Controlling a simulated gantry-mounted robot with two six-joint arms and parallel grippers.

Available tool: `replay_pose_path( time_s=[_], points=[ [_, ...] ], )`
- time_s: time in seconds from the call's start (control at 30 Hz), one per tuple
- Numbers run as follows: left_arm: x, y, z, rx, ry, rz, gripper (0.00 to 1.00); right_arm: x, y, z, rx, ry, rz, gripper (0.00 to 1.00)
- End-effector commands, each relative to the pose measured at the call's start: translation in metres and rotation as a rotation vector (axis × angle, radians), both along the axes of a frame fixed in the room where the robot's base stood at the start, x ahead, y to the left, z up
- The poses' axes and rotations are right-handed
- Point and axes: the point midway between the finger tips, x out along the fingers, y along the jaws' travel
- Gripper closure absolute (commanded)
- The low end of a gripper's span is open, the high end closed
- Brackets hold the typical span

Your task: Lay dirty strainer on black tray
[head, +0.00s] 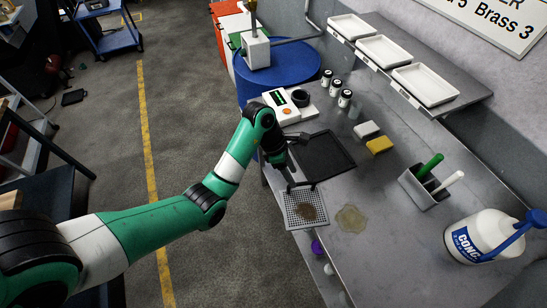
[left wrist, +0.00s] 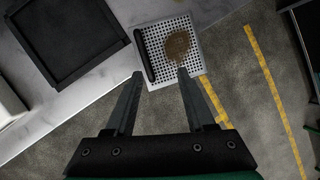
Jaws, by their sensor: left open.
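The dirty strainer (head: 300,217) is a pale square perforated plate with a brown patch of dirt and a black bar handle along one side. It lies at the bench's front edge and appears to stick out past it; it also shows in the left wrist view (left wrist: 162,35). The black tray (head: 322,156) lies flat and empty on the bench behind the strainer, and at upper left in the left wrist view (left wrist: 68,38). My left gripper (head: 289,184) is open and empty over the handle side of the strainer, its fingertips (left wrist: 160,74) apart. My right gripper is not in view.
A yellowish puddle (head: 351,218) lies right of the strainer. A scale (head: 287,108), small jars (head: 344,99), a yellow sponge (head: 379,145), a grey holder (head: 424,189) and a white tub (head: 483,237) stand on the bench.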

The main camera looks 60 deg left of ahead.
Motion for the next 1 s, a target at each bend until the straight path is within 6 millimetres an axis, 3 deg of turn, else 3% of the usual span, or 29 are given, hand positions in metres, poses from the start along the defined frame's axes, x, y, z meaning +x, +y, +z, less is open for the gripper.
replay_pose_path(
  time_s=[0.03, 0.2, 0.6, 0.77, 1.0],
  points=[
    [-0.01, 0.013, 0.008, -0.013, 0.02, 0.039, 0.45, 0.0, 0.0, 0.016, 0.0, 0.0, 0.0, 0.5],
    [-0.022, 0.037, 0.01, -0.022, 0.028, 0.101, 0.45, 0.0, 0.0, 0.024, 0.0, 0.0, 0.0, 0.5],
    [-0.021, 0.037, 0.006, -0.021, 0.024, 0.104, 0.45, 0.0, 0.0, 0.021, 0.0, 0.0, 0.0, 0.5],
    [-0.017, 0.032, -0.01, -0.023, 0.026, 0.102, 0.45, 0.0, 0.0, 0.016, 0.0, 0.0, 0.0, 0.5],
    [-0.005, 0.017, -0.053, -0.023, 0.026, 0.101, 0.45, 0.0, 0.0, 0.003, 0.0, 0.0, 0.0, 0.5]
  ],
)
